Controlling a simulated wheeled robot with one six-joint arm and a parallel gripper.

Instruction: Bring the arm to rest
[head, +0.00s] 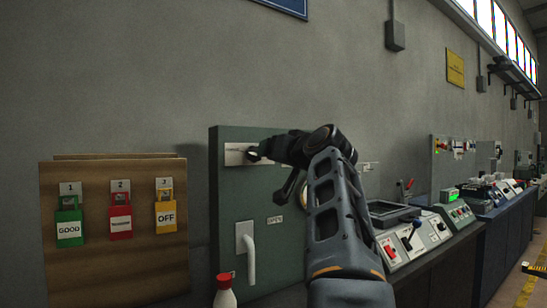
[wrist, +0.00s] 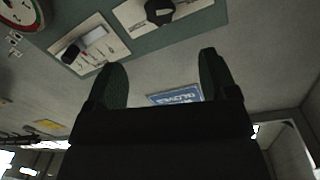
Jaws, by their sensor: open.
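My arm reaches up from the bottom right in the head view, and its dark wrist end is in front of the upper part of a green panel (head: 232,200). My gripper (wrist: 162,78) shows in the wrist view with its two dark fingers spread apart and nothing between them. Beyond the fingers are grey wall and a blue sign (wrist: 173,97). A black knob on a pale plate (wrist: 160,10) is at the top of the wrist view, apart from the fingers. In the head view the arm hides part of the panel, and the fingers are hard to make out.
A wooden board (head: 110,262) with green, red and yellow padlocks stands left. A white handle (head: 249,258) is low on the green panel. A red-capped bottle (head: 225,293) is in front. Control consoles (head: 400,250) line the wall at right. A round gauge (wrist: 20,12) shows in the wrist view.

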